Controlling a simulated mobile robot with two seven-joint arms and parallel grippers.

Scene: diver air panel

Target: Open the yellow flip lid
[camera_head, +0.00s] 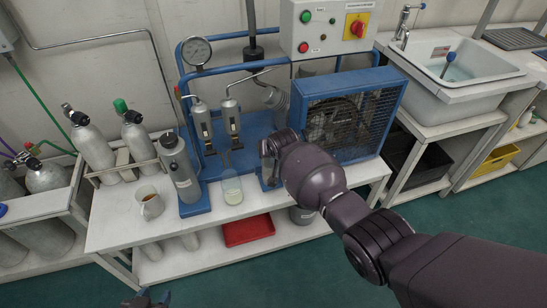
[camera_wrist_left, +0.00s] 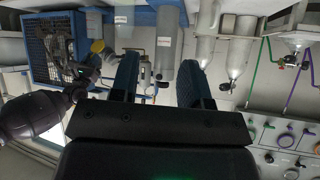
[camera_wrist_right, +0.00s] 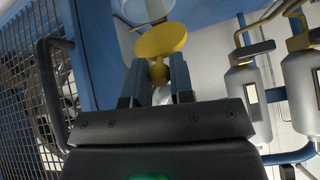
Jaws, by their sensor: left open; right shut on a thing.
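The yellow flip lid (camera_wrist_right: 160,40) is a round disc with a small rounded knob, just beyond my right gripper (camera_wrist_right: 158,74) in the right wrist view. That gripper is shut on the lid at its knob, between the two fingertips. The lid also shows in the left wrist view (camera_wrist_left: 97,46), beside my right arm. In the head view my right wrist hides the lid and gripper. My left gripper (camera_head: 150,298) is at the bottom edge of the head view, open and empty, in front of the bench; its spread fingers fill the left wrist view (camera_wrist_left: 160,75).
The blue caged compressor (camera_head: 348,112) stands close to the right gripper. Filter cylinders (camera_head: 203,122), a grey canister (camera_head: 180,168), a beaker (camera_head: 232,190) and a mug (camera_head: 149,203) stand left of it. The white bench (camera_head: 120,235) has some bare room at its front left.

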